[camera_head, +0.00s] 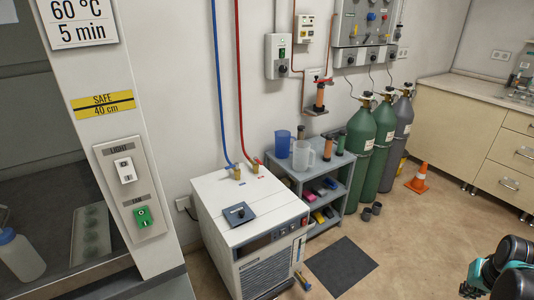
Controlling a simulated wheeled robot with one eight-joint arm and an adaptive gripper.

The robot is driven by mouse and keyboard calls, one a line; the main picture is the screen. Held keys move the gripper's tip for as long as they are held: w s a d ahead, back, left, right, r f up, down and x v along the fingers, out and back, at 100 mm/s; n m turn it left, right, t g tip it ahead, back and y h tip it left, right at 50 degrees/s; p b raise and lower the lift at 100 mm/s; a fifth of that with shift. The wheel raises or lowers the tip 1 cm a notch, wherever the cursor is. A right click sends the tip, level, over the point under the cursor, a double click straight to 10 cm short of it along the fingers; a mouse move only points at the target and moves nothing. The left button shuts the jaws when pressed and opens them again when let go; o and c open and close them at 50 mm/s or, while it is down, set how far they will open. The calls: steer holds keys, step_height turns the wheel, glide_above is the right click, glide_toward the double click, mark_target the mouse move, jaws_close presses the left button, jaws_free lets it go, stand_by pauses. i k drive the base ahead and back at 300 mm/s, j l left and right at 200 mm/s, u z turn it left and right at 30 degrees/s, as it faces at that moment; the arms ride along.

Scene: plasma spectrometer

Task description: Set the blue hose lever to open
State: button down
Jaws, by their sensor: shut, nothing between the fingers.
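The blue hose (217,85) runs down the wall to a small brass valve fitting (236,173) on the back of the white chiller's top. A small blue part shows at this fitting, but it is too small to tell which way the lever points. The red hose (238,85) runs down beside it to a second brass fitting (256,165). My gripper (468,288) shows at the bottom right corner, dark and partly cut off by the frame edge. It is shut and empty, far to the right of the blue hose fitting and apart from it.
The white chiller (212,193) stands beside a grey shelf cart (346,160) holding jugs and colored items. Gas cylinders (361,130), an orange cone (418,178) and cabinets (480,135) stand to the right. A dark mat (341,266) lies on open floor. A fume hood post (105,130) fills the left.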

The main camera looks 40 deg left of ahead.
mark_target(236, 165)
steer(key=j+u, duration=0.15)
steer(key=u, duration=0.95)
steer(key=l+u, duration=0.15)
steer(key=u, duration=0.55)
steer(key=i, duration=0.15)
